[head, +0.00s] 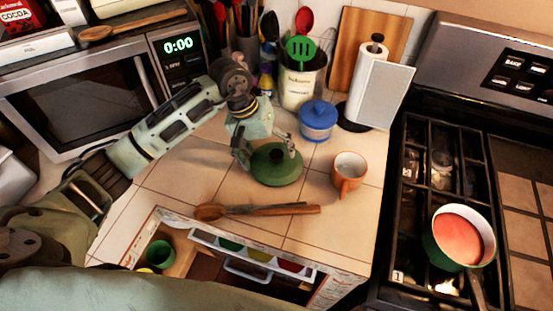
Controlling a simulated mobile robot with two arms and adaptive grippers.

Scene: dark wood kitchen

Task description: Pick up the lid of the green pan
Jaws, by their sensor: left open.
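The green lid (277,167) with a dark knob lies on the tiled counter in the middle of the head view. My left gripper (268,160) is over the lid with its fingers spread, one on the left side and one on the right near the knob. It is open; whether a finger touches the lid I cannot tell. The green pan (438,250) with reddish contents stands on the stove at the right, its handle toward the bottom edge. My right gripper does not show.
An orange mug (348,173) stands right of the lid, and a blue lidded pot (318,120) behind it. Wooden utensils (258,210) lie in front. A paper towel roll (379,93), a utensil crock (299,86) and a microwave (85,98) line the back. An open drawer (240,257) is below.

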